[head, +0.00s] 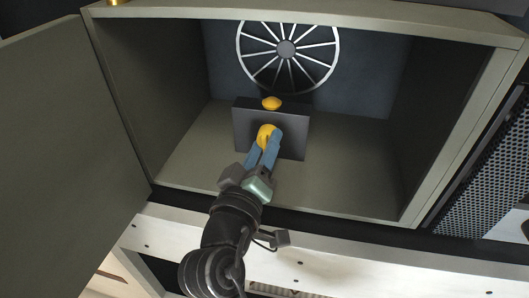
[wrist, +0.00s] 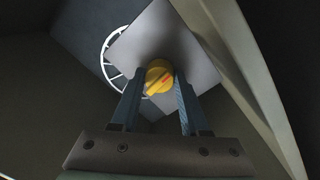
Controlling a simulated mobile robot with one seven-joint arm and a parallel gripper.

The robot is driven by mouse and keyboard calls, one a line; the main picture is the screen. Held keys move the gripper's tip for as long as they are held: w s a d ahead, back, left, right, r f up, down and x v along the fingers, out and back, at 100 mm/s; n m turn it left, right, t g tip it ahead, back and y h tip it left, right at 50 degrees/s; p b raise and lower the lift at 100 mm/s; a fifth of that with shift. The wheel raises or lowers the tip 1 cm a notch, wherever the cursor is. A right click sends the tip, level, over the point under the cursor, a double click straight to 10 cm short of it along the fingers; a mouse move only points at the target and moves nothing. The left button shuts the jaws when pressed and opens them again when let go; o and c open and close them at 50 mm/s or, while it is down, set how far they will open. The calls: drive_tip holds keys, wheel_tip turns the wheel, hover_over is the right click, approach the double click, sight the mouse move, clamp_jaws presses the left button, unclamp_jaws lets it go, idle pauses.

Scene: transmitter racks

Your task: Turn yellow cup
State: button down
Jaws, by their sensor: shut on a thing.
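The yellow cup (head: 266,133) is a round knob-like piece on the front of a dark grey box inside the open cabinet. The fingers also show in the wrist view (wrist: 159,90). A second yellow piece (head: 271,103) sits above, at the top of the box, apart from the fingers. The fingers hide part of the cup's lower side.
The dark grey box (head: 298,122) stands on the cabinet floor (head: 350,165). A round spoked fan grille (head: 325,60) is on the back wall. The cabinet door (head: 60,120) stands open at the left. A white rail (head: 350,262) runs below the front edge. Floor right of the box is clear.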

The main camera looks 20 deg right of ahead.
drive_tip(key=shift+m+b, duration=0.5)
drive_tip(key=shift+m, duration=0.6)
drive_tip(key=shift+c, duration=2)
unclamp_jaws()
drive_tip(key=v, duration=1.3)
drive_tip(key=shift+p, duration=0.4)
drive_tip(key=shift+w+r, duration=0.1)
